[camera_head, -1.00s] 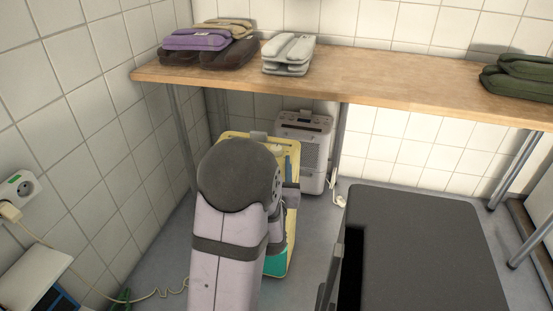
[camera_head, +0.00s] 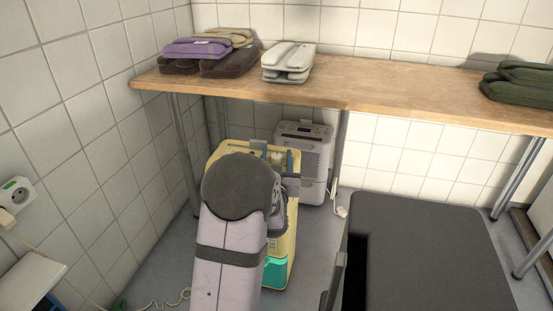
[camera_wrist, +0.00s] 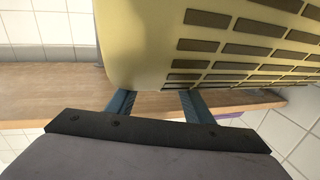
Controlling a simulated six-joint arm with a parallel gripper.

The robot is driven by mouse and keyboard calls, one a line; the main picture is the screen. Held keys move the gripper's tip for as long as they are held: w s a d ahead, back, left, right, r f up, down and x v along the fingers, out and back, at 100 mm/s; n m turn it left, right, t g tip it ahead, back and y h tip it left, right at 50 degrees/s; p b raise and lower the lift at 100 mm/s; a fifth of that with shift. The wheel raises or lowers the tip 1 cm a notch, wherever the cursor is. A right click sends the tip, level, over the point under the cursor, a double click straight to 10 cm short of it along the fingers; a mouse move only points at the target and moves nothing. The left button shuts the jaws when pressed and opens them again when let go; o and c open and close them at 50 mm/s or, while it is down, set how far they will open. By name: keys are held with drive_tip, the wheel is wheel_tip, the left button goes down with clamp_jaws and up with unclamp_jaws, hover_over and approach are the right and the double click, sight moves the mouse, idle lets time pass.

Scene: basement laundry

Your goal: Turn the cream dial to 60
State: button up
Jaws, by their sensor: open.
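The yellow dehumidifier-like machine (camera_head: 223,148) stands on the floor under the bench, with a teal lower part. A small cream knob (camera_head: 277,157), which looks like the dial, shows on its top in the head view. My gripper (camera_head: 275,155) is open, its blue fingers near the top of the machine, seemingly on either side of the knob; contact cannot be told. In the wrist view, my gripper (camera_wrist: 158,101) is open beside the yellow casing (camera_wrist: 150,45) with its vent slots. The dial and its markings are not visible there. My arm hides much of the machine.
A wooden bench (camera_head: 390,88) spans above, bearing folded purple, grey and green textiles. A grey-white appliance (camera_head: 315,160) stands just behind the yellow machine. A tiled wall (camera_head: 75,130) is at the left. A cable (camera_head: 160,296) lies on the floor.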

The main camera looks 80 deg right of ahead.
drive_tip(key=shift+d, duration=0.1)
drive_tip(key=shift+c, duration=0.6)
drive_tip(key=c, duration=0.9)
drive_tip(key=shift+w+m+g, duration=0.15)
drive_tip(key=shift+m+g, duration=0.15)
drive_tip(key=shift+g, duration=0.1)
drive_tip(key=shift+w+m+g, duration=0.1)
drive_tip(key=shift+m+g, duration=0.9)
drive_tip(key=shift+g, duration=0.8)
drive_tip(key=shift+m+g+p, duration=0.85)
drive_tip(key=shift+m+g, duration=0.85)
drive_tip(key=shift+g, duration=0.7)
drive_tip(key=shift+g+y, duration=0.3)
drive_tip(key=o, duration=1)
